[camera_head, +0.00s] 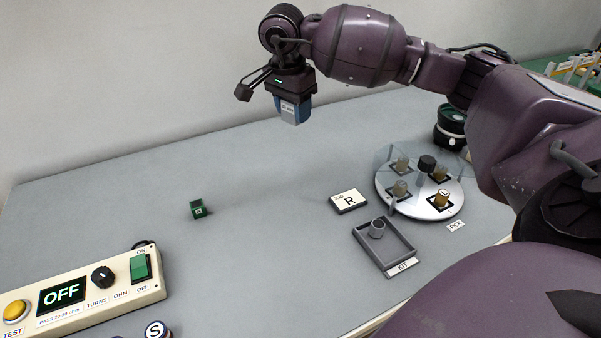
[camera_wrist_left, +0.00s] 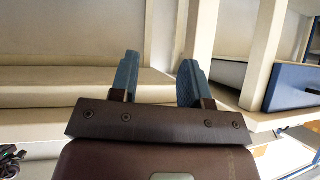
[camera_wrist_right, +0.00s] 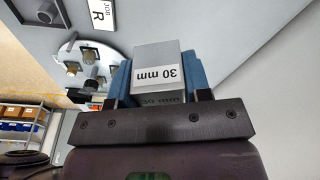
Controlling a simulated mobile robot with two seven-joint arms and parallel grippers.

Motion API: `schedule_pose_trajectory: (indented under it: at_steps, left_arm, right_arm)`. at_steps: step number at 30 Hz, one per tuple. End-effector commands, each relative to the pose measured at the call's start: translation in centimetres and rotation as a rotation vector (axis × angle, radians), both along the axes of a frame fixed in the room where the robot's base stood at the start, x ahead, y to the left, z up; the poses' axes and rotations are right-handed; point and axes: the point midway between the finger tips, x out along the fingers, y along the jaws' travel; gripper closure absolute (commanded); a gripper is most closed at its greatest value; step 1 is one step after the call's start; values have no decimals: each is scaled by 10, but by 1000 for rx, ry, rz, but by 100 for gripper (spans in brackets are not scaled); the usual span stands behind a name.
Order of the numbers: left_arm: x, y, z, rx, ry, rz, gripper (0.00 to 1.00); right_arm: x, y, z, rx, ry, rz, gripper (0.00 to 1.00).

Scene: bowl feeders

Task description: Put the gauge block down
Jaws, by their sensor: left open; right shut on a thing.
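The gauge block (camera_wrist_right: 157,66) is a grey block labelled "30 mm". My right gripper (camera_head: 291,108) is shut on it and holds it high above the back of the table. The block (camera_head: 290,117) shows small between the blue fingertips in the head view. In the right wrist view my right gripper (camera_wrist_right: 160,82) has a blue finger on each side of the block. My left gripper (camera_wrist_left: 158,80) is open and empty in the left wrist view, facing pale shelf-like boards. It is not in the head view.
A small green box (camera_head: 198,208) stands on the grey table (camera_head: 270,240). A "JOB R" plate (camera_head: 349,201), a grey tray (camera_head: 366,243) and a round turntable with knobs (camera_head: 412,209) are at right. A tester reading OFF (camera_head: 80,297) is at front left. The middle is clear.

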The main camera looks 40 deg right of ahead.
Motion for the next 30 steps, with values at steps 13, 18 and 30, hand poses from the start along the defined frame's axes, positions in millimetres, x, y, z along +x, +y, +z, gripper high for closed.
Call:
schedule_pose_trajectory:
  at_steps: [13, 18, 30]
  left_arm:
    - [-9, 3, -12, 11, 26, -10, 57]
    - [-3, 2, -15, 9, 20, -10, 57]
    - [-3, 1, -18, 4, 24, -5, 57]
  right_arm:
    - [-1, 0, -95, 2, 10, 1, 83]
    - [-1, 0, -125, 1, 6, 0, 83]
    - [-1, 1, -155, 2, 5, 1, 83]
